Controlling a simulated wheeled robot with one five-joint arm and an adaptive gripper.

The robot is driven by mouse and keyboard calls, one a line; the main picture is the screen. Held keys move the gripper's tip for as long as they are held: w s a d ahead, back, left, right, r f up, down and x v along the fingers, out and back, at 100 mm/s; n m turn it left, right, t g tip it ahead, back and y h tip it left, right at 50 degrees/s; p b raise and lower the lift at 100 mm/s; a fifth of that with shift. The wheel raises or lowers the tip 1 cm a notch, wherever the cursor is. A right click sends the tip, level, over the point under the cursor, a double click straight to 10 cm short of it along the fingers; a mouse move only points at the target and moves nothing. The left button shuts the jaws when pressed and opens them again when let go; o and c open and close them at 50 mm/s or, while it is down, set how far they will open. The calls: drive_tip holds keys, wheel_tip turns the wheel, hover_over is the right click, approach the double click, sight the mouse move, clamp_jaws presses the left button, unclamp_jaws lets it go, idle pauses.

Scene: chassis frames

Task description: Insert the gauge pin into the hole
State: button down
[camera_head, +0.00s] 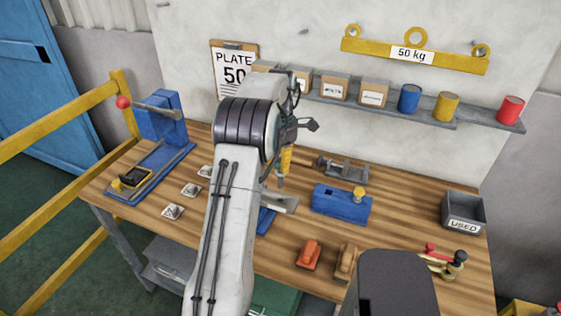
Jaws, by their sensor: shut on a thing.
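My gripper (288,143) is in the middle of the view, partly hidden by my arm, and it points down over the table. It is shut on the gauge pin (286,160), which has a yellow handle and a grey lower end. The pin hangs upright above the table, left of a blue block (330,201). The block has a yellow knob (358,194) at its right end and small dark marks on top. I cannot tell which mark is the hole. Another blue piece (265,220) is mostly hidden behind my arm.
The wooden table (400,218) holds a grey vice-like tool (342,170), an orange block (309,254), a brown block (346,262) and red-handled parts (446,260). A grey "USED" bin (463,211) stands right. A blue press (160,118) stands left. A shelf (400,110) runs behind.

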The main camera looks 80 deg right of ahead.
sight(281, 186)
drive_tip(key=shift+f+b, duration=1.2)
drive_tip(key=shift+f, duration=0.8)
drive_tip(key=shift+p, duration=0.85)
idle(0.6)
drive_tip(key=shift+f+b, duration=2.25)
drive_tip(key=shift+f, duration=1.1)
drive_tip(key=c, duration=1)
unclamp_jaws()
drive_tip(key=shift+o, duration=0.2)
drive_tip(key=shift+r, duration=0.1)
